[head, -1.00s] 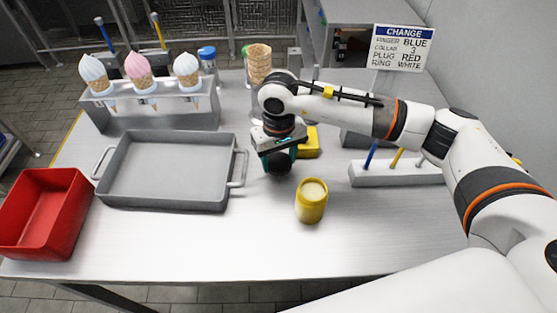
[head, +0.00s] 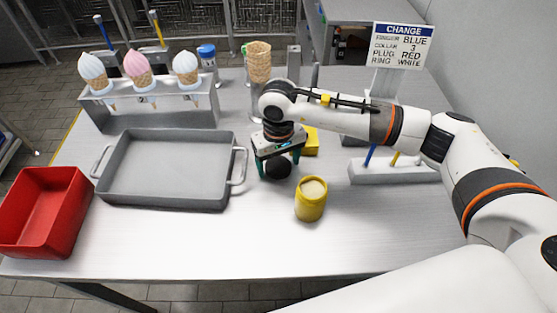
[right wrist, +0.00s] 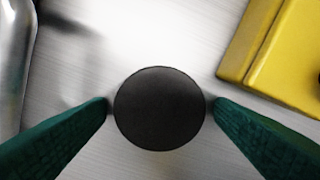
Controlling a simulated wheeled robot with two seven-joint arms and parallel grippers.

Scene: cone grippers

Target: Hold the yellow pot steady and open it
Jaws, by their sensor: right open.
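The yellow pot (head: 310,207) stands upright on the table, right of the tray and in front of my right gripper. Its top shows a pale, cream-coloured round surface, with no dark lid on it. A black round lid (head: 278,168) is at my right gripper, low over or on the table; it also shows as a dark disc in the right wrist view (right wrist: 159,108). My right gripper (head: 278,162) is open, pointing down, its green fingertips on either side of the lid. Whether the fingertips touch it is hard to tell. My left gripper is not in view.
A grey tray (head: 166,206) with handles lies left of the gripper, a red bin (head: 38,250) further left. A yellow block (head: 311,141) is just behind the gripper. A cone rack (head: 160,121) stands at the back left. The front of the table is clear.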

